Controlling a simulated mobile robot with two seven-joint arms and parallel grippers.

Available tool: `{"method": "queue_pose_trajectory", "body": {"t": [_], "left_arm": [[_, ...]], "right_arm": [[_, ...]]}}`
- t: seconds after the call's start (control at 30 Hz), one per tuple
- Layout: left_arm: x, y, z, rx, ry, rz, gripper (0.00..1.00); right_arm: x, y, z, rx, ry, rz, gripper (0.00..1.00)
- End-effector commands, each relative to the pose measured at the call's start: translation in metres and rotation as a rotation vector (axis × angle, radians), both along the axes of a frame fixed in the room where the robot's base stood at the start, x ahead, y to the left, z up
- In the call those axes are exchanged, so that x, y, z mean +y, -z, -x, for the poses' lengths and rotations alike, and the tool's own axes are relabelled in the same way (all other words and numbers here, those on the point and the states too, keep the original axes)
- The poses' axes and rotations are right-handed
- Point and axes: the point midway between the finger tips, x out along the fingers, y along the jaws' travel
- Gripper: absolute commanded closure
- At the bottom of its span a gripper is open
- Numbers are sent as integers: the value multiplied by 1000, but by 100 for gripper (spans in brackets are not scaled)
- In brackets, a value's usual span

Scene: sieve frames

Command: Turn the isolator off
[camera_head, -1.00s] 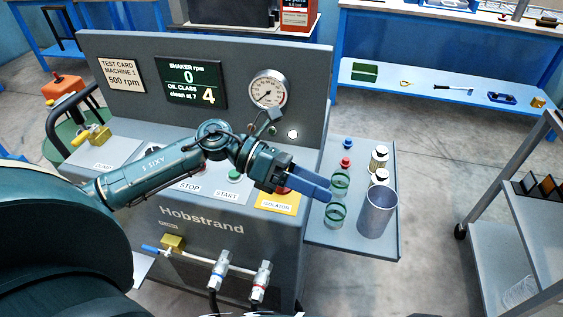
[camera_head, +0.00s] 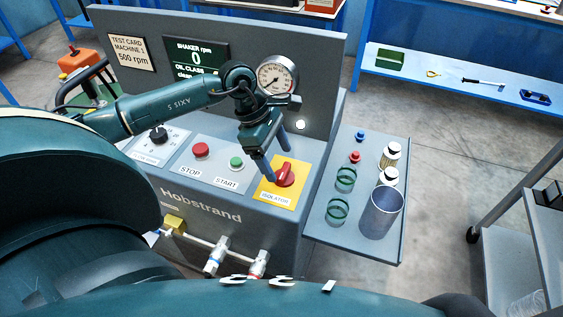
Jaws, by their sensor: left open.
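The isolator is a red rotary knob (camera_head: 285,174) on a yellow plate (camera_head: 279,200) labelled ISOLATOR, at the right end of the machine's sloped panel. The knob's handle points roughly up and away in the picture. My left gripper (camera_head: 277,166) is open, pointing down just at the left and back of the knob. One blue finger is left of the knob and the other is behind it. I cannot tell whether either finger touches it. My right gripper is not in view.
A red STOP button (camera_head: 200,150), a green START button (camera_head: 236,163) and a black dial (camera_head: 158,134) sit left of the isolator. A gauge (camera_head: 277,76) stands behind. The side shelf (camera_head: 315,225) holds green rings, bottles and a metal cup (camera_head: 381,213).

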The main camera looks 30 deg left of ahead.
Motion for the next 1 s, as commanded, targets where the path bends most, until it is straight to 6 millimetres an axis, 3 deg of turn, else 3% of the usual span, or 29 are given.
{"method": "queue_pose_trajectory", "body": {"t": [0.2,0.57,1.0], "left_arm": [[-10,24,-2,2,0,1,24],[-12,30,-3,0,-1,1,24],[-12,30,-3,0,-1,1,58]], "right_arm": [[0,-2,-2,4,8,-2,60],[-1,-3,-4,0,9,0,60],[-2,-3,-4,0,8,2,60]]}}
